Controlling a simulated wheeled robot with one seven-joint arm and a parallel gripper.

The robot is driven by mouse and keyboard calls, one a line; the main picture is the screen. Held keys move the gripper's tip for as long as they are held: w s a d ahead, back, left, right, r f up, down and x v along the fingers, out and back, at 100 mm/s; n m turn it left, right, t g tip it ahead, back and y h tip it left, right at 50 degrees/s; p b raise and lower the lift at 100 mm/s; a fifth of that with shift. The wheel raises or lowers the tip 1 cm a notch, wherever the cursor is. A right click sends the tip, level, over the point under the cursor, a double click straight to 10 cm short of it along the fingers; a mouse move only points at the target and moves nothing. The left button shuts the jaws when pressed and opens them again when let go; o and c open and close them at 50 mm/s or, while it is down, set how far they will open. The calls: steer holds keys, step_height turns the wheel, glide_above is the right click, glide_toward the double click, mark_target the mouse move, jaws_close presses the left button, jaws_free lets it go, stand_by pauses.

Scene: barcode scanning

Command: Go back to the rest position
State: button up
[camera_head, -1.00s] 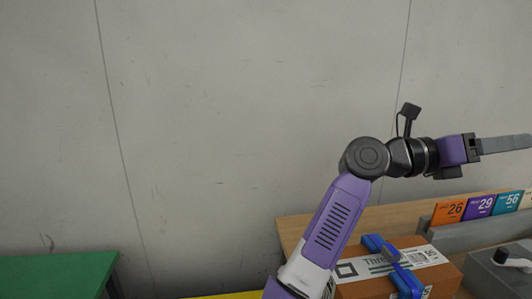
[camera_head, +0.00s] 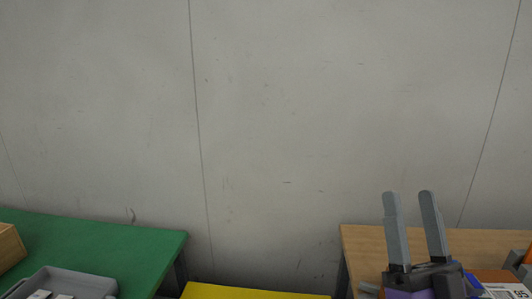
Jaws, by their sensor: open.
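My gripper (camera_head: 410,196) is at the lower right of the head view, in front of the wooden table (camera_head: 375,245). Its two grey fingers point up and stand apart, with nothing between them. Most of my arm is below the picture's edge.
A cardboard box with a white label (camera_head: 505,292) shows partly behind my gripper on the wooden table. A green table (camera_head: 110,245) at the left holds a grey tray (camera_head: 85,279) and a wooden box (camera_head: 9,247). A yellow surface (camera_head: 245,292) lies between the tables. A grey wall stands behind.

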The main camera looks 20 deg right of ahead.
steer(key=s+a+f+n+g+y, duration=0.3)
steer(key=a+f+n+y, duration=0.15)
steer(key=f, duration=0.55)
steer(key=s+a+f+n+g+y, duration=0.35)
steer(key=a+f+y, duration=0.2)
steer(key=f, duration=0.45)
steer(key=s+a+f+g, duration=0.2)
steer(key=s+f, duration=0.3)
steer(key=s, duration=0.2)
steer(key=s+a+f+g, duration=0.3)
steer(key=s+f, duration=0.2)
steer(key=s, duration=0.3)
steer(key=shift+a+m, duration=0.2)
steer(key=shift+m, duration=0.2)
steer(key=shift+c, duration=0.2)
